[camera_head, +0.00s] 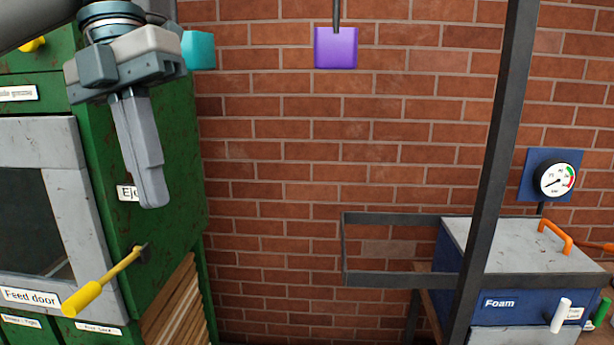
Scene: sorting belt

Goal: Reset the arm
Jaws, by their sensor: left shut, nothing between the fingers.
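My left gripper (150,205) hangs from my left arm at the upper left of the head view. Its two grey fingers point down and are shut together with nothing between them. It is in front of the side of a green machine (170,160) and covers part of a label there. A yellow-handled lever (100,284) on the machine is below the fingers, apart from them. My right gripper is not in view.
A blue Foam box (520,308) with a grey lid stands at right behind a dark post (494,150). A gauge (556,180) is on the brick wall (270,150). A purple block (336,48) and a teal block (198,50) are near the top.

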